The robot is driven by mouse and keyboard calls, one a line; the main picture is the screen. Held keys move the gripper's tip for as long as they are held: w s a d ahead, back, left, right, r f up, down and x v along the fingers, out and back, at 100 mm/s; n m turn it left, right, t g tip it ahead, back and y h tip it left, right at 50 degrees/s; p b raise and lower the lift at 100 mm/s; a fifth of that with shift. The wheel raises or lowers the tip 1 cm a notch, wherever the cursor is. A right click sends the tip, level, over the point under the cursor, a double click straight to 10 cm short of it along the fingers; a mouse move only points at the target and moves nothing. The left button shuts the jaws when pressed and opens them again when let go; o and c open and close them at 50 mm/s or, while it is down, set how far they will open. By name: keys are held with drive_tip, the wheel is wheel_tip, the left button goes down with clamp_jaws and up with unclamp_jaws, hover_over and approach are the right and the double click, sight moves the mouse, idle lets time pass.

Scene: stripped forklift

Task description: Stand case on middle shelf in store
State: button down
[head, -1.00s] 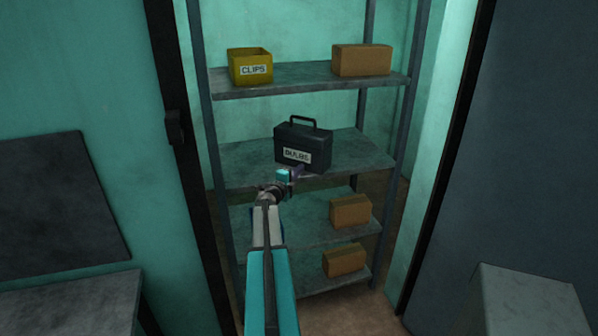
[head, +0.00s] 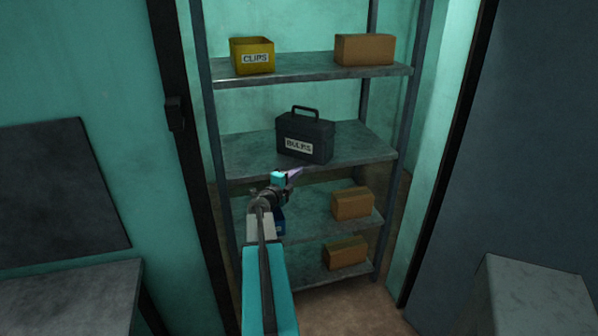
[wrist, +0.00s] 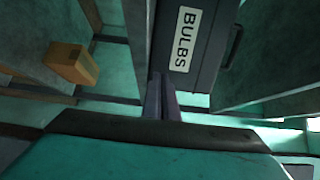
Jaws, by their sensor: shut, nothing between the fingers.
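A dark case (head: 318,137) with a top handle and a white BULBS label stands upright on the shelf (head: 362,150) below the top one. Its handle is up and nothing holds it. My gripper (head: 296,173) is shut and empty, just in front of and below the case, near the shelf's front edge. In the wrist view the case (wrist: 212,65) appears turned sideways, beyond the shut fingers of my gripper (wrist: 162,90). I cannot tell from the wrist view whether the fingertips touch it; in the head view they look apart.
The top shelf holds a yellow CLIPS bin (head: 252,57) and a cardboard box (head: 364,50). Lower shelves hold more cardboard boxes (head: 351,203) (head: 346,253). A door frame post (head: 190,180) stands close left of my arm. A grey block (head: 530,295) is at lower right.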

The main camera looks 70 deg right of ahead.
drive_tip(key=shift+w+a+b, duration=0.2)
drive_tip(key=shift+a+b, duration=0.2)
drive_tip(key=shift+a, duration=1.75)
drive_tip(key=shift+s, duration=0.1)
